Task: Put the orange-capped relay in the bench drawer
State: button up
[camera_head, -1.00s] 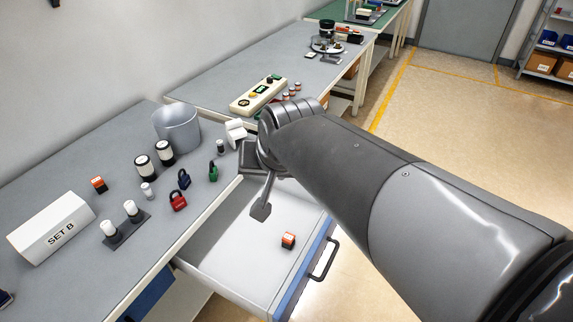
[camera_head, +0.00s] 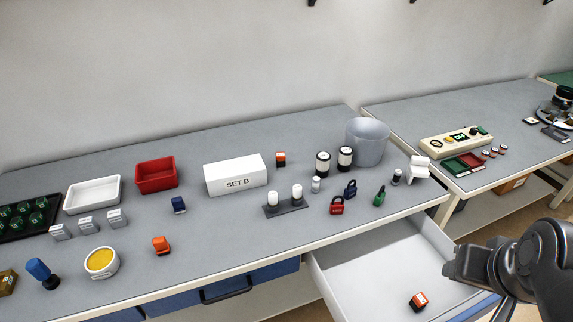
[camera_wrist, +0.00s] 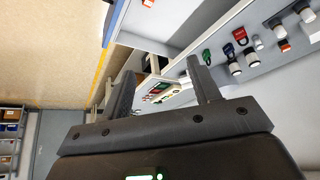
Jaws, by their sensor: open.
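An orange-capped relay (camera_head: 418,301) lies inside the open bench drawer (camera_head: 350,270), near its front; it also shows at the top of the wrist view (camera_wrist: 148,3). A second orange-capped block (camera_head: 280,159) stands on the bench right of the SET B sign, and it shows in the wrist view too (camera_wrist: 284,46). A third orange piece (camera_head: 161,246) sits near the bench's front edge at left. My gripper, in the wrist view (camera_wrist: 160,70), is open with nothing between its fingers. In the head view it is at the drawer's right side, its fingertips not clear.
Padlocks (camera_head: 337,205), striped cylinders (camera_head: 323,164) and a grey bin (camera_head: 367,142) stand on the bench behind the drawer. A red tray (camera_head: 156,175) and white tray (camera_head: 92,194) are farther left. A button panel (camera_head: 455,142) lies on the right bench.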

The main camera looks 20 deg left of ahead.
jog(key=w+a+r+n+y, duration=0.1)
jog(key=w+a+r, duration=0.15)
jog(key=w, duration=0.45)
jog(key=w+a+r, duration=0.1)
jog(key=w+a, duration=0.3)
jog(key=w, duration=0.3)
jog(key=n+t+y, duration=0.2)
jog(key=n+y, duration=0.1)
jog(key=n, duration=0.2)
send_over(281, 155)
jog(key=s+d, duration=0.3)
jog(key=s, duration=0.3)
notch_tip(281, 155, down, 20)
jog(key=r, duration=0.1)
jog(key=x, duration=0.5)
jog(key=shift+a+f, duration=0.15)
jog(key=x, duration=0.4)
jog(key=shift+f, duration=0.65)
jog(key=shift+w+f, duration=0.3)
jog(key=shift+w, duration=0.05)
